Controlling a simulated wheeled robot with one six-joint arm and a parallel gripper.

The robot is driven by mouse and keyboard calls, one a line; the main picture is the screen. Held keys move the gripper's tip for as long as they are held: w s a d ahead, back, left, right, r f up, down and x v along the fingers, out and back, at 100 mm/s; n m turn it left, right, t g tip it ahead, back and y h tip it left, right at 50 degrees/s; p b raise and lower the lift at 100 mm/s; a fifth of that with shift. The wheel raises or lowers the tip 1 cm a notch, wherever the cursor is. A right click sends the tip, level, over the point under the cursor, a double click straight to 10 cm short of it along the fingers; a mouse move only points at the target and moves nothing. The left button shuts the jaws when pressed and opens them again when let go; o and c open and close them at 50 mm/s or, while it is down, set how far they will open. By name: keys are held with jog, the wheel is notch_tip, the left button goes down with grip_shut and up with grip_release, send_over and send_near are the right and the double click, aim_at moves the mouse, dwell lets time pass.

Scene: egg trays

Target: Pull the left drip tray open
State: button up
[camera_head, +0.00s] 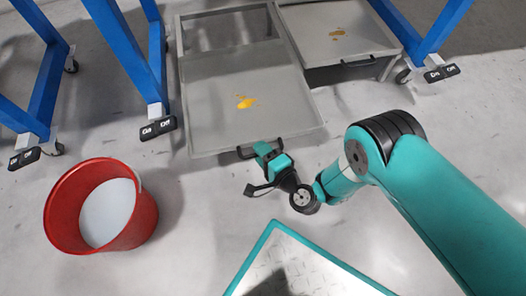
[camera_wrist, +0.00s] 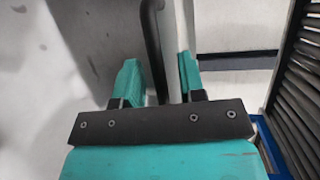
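The left drip tray (camera_head: 213,128) is grey, with a yellow spill inside. It is slid well out toward me, past the front of the right tray. Its black handle (camera_head: 243,152) is on the near front edge. My gripper (camera_head: 262,150) is at this handle. In the wrist view, the two teal fingers of my gripper (camera_wrist: 160,72) stand apart. The black handle bar (camera_wrist: 152,45) and a pale tray edge (camera_wrist: 172,45) pass between them. I see gaps beside the bar, and no clear grip on it.
The right drip tray (camera_head: 312,45) is beside it, with its own black handle (camera_head: 357,62) and a yellow spill. Blue stand legs (camera_head: 135,50) flank the trays. A red bucket (camera_head: 140,222) with pale contents stands on the floor at left. Floor between bucket and tray is clear.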

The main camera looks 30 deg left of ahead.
jog(key=p+v, duration=1.7)
jog(key=p, duration=0.4)
jog(key=shift+d, duration=0.2)
jog(key=shift+r, duration=0.1)
